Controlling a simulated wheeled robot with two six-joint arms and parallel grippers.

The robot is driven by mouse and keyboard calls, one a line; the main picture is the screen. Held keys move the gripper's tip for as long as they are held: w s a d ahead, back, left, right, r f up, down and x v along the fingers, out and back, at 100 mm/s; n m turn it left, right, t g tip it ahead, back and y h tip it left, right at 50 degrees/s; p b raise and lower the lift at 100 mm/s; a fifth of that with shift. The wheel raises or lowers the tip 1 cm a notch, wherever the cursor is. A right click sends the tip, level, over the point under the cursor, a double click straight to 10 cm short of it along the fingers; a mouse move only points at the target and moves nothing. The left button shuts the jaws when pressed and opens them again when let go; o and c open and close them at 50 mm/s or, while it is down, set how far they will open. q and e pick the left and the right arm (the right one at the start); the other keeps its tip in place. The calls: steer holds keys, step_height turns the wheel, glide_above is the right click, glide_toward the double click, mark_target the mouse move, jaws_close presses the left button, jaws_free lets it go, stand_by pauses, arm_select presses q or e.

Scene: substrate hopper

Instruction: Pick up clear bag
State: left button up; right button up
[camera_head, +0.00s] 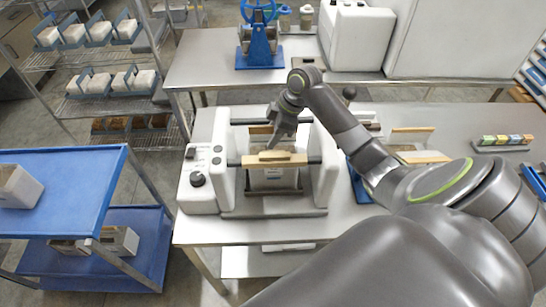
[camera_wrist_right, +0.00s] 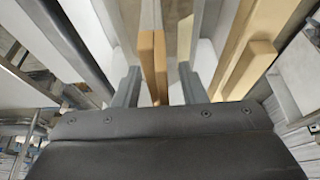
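My right gripper (camera_head: 273,142) points down into the tabletop machine (camera_head: 325,175), behind its front wooden bar (camera_head: 268,160). In the right wrist view, the gripper (camera_wrist_right: 157,78) has its two grey fingers spread apart. A brown wooden strip (camera_wrist_right: 153,62) shows between them; I cannot tell whether it touches a finger. My left gripper is out of view.
The machine's white control box (camera_head: 203,180) stands left of the gripper, with white uprights on both sides. A blue cart (camera_head: 60,190) stands at left, and a blue-wheeled device (camera_head: 259,45) stands on the back table.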

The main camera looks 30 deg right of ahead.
steer(key=shift+f, duration=0.2)
jaws_close()
stand_by(0.3)
steer(key=shift+w+r, duration=0.1)
steer(key=shift+r, duration=0.05)
